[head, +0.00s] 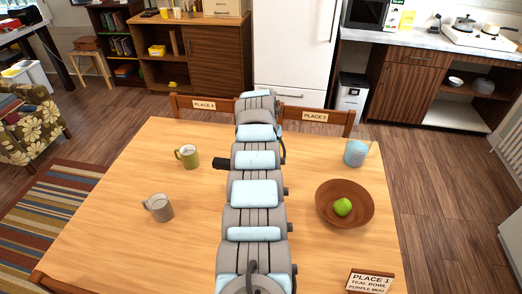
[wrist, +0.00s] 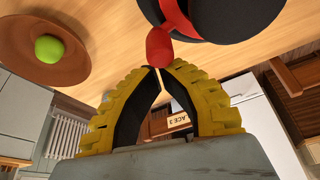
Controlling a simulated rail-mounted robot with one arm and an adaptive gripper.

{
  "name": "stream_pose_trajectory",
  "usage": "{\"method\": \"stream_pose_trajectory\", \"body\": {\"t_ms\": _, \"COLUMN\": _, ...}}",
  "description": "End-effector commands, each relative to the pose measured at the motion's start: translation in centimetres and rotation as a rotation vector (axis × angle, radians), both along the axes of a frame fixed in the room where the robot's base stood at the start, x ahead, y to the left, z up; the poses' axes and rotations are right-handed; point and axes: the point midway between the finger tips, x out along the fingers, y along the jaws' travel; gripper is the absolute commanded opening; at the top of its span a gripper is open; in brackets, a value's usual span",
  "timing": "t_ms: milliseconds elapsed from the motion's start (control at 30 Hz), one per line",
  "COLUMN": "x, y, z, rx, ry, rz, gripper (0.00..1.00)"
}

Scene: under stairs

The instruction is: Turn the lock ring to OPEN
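In the wrist view, a dark round body with a red band (wrist: 181,18) is at the top right, partly cut off by the frame edge. A red knob (wrist: 158,47) sticks out from it. I see no OPEN mark, and I cannot tell for sure which part is the lock ring. My gripper (wrist: 161,70) has yellow fingers with dark inner pads, which lean together with a narrow gap at the tips. The tips are right at the knob's near end. Whether they grip it or only sit beside it is unclear. My arm hides this spot in the head view.
The wooden table (head: 110,225) holds a green mug (head: 188,156), a grey mug (head: 158,207), a blue mug (head: 356,152) and a brown bowl (head: 330,217) with a green apple (head: 343,207). A place card (head: 369,282) stands at the front right. Chairs surround the table.

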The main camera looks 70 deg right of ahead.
Motion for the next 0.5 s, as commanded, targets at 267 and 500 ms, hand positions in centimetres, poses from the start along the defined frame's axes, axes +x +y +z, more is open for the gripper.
{"method": "stream_pose_trajectory", "body": {"t_ms": 267, "x": 0.3, "y": 0.0, "z": -0.1, "rx": 0.001, "ry": -0.001, "rz": 0.003, "gripper": 0.00}}
{"method": "stream_pose_trajectory", "body": {"t_ms": 500, "x": 1.2, "y": -0.1, "z": -0.1, "rx": 0.002, "ry": -0.001, "rz": 0.003, "gripper": 0.00}}
